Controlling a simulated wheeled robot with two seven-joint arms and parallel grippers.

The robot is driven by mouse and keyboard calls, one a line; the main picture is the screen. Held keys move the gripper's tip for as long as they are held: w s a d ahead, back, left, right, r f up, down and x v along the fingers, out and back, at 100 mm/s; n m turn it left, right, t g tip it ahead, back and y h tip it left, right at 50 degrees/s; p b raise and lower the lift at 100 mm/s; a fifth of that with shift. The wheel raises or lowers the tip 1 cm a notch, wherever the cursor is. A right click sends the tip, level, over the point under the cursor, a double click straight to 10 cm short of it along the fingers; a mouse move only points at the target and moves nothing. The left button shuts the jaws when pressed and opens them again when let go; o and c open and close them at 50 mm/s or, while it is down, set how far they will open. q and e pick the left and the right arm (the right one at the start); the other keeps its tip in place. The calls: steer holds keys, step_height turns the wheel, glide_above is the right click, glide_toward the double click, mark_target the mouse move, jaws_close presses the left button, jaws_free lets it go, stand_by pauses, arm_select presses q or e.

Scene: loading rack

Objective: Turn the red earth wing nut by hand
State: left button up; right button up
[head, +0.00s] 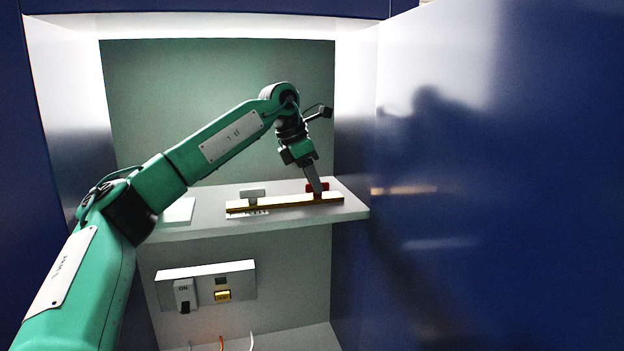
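The red wing nut (324,187) sits near the right end of a brass bar (285,204) on a grey shelf. My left gripper (318,190) reaches down to it from above, with its fingers at the nut and covering part of it. I cannot tell whether the fingers are closed on the nut or only beside it. A grey wing nut (252,193) stands near the left end of the bar. My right gripper is not in view.
The shelf (200,232) lies inside a cabinet with close side walls. A blue glossy panel (480,200) stands on the right. Below the shelf are a switch panel (240,268) and several wires. A pale flat piece (178,212) lies on the shelf's left.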

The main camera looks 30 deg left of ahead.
arm_select(q)
steer(key=shift+s+a+r+b, duration=0.15)
steer(key=shift+r+b, duration=0.3)
steer(key=shift+r, duration=0.05)
steer(key=b+v, duration=0.2)
steer(key=v, duration=0.4)
steer(key=shift+r, duration=0.2)
